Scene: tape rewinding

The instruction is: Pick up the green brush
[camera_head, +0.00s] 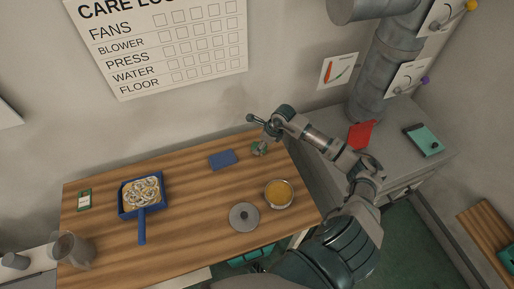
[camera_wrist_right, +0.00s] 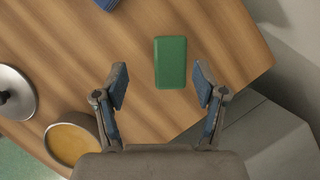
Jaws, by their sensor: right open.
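The green brush (camera_wrist_right: 171,62) shows in the right wrist view as a plain green rectangular block, lying flat on the wooden table near its right edge. In the head view it is a small green patch (camera_head: 261,148), partly covered by my right gripper. My right gripper (camera_head: 258,132) is above the table's back right part. In the wrist view its two fingers (camera_wrist_right: 161,88) are open and empty, with the brush between and just beyond their tips, nearer the right finger. No contact shows. My left gripper is not in view.
A blue pad (camera_head: 222,159) lies left of the brush. A pot with orange contents (camera_head: 279,194) and a grey lid (camera_head: 244,217) stand nearer me. A blue pan (camera_head: 142,225) and a grey jug (camera_head: 72,249) are at the left. A grey cabinet (camera_head: 318,143) adjoins the right.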

